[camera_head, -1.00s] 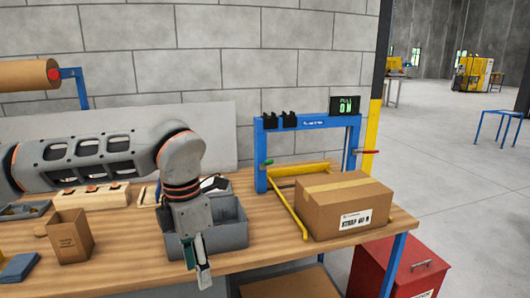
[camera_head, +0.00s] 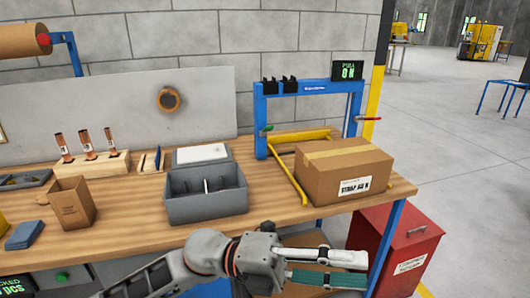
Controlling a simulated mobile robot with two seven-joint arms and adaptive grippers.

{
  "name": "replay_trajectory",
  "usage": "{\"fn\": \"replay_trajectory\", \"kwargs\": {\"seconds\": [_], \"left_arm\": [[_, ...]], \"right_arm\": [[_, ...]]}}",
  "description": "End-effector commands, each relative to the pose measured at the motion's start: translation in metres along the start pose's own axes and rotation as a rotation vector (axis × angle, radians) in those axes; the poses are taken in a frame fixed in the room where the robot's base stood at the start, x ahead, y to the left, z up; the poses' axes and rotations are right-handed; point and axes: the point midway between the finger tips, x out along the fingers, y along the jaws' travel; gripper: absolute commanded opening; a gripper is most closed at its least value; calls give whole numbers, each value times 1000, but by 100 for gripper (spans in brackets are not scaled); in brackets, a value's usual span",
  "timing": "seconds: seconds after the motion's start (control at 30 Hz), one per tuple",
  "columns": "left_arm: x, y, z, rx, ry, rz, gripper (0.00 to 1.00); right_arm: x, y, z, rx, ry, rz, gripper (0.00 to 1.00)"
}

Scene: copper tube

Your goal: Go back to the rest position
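My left gripper (camera_head: 352,268) is low in the head view, in front of the workbench (camera_head: 130,228) edge, pointing right. Its two fingers, one pale and one with a green pad, stand apart with nothing seen between them. It is clear of everything on the bench. A grey bin (camera_head: 206,207) with a divider stands mid-bench. My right gripper is not in view.
A cardboard box (camera_head: 345,172) sits by a blue frame (camera_head: 308,88) with a yellow bar and a display. An open brown carton (camera_head: 72,204) and blue pad (camera_head: 25,234) are at the left. A red cabinet (camera_head: 400,250) stands right of the bench.

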Motion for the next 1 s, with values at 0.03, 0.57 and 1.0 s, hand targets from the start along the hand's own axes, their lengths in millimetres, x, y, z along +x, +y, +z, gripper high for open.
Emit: {"fn": "replay_trajectory", "kwargs": {"seconds": [0.03,0.57,1.0], "left_arm": [[-4,-2,9,-57,-81,-67,37],[-201,119,69,-750,-1062,-507,37],[-357,299,-98,-1301,-1729,-543,37]], "right_arm": [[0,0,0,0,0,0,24],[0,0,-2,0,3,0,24],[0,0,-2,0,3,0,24]]}}
